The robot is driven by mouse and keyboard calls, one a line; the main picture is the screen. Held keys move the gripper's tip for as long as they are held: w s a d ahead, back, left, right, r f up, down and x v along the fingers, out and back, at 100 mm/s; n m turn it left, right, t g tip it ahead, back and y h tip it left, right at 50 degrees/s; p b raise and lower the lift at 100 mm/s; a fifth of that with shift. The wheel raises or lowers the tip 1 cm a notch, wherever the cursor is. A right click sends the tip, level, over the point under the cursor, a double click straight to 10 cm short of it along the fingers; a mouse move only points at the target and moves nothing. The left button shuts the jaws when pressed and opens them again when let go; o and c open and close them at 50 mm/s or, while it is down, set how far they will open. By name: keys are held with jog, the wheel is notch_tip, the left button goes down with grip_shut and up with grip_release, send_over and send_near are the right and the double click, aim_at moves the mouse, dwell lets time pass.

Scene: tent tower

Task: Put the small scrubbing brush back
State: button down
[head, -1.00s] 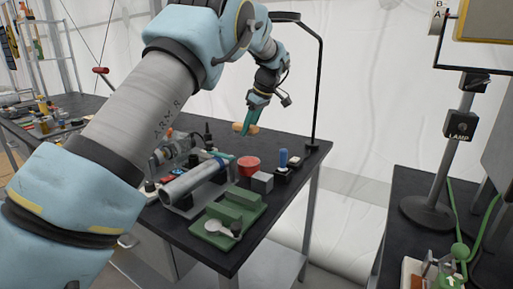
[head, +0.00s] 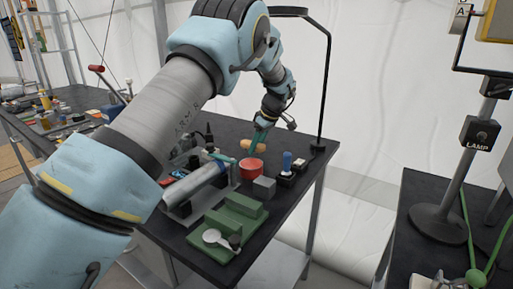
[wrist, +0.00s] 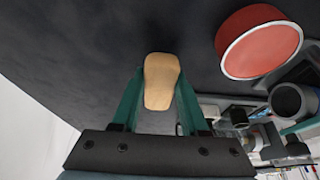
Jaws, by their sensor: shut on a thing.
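My gripper (head: 256,142) is shut on the small scrubbing brush (head: 253,147), above the back part of the dark table. The brush is a tan wooden block, seen just behind the red round tin in the head view. In the wrist view the brush (wrist: 161,80) sits between the two green fingers of the gripper (wrist: 160,92), its long side pointing away from the palm. Bristles do not show. I cannot tell whether the brush touches the tabletop.
The red tin (wrist: 260,45) stands close to the right of the brush in the wrist view. A grey block (head: 264,188), a blue-handled stamp (head: 286,166), a metal tube (head: 195,185) and a green tray (head: 222,250) stand nearer. A black lamp post (head: 324,90) rises behind.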

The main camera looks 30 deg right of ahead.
jog(key=shift+f, duration=0.75)
jog(key=shift+f, duration=0.1)
jog(key=shift+c, duration=2.1)
grip_release()
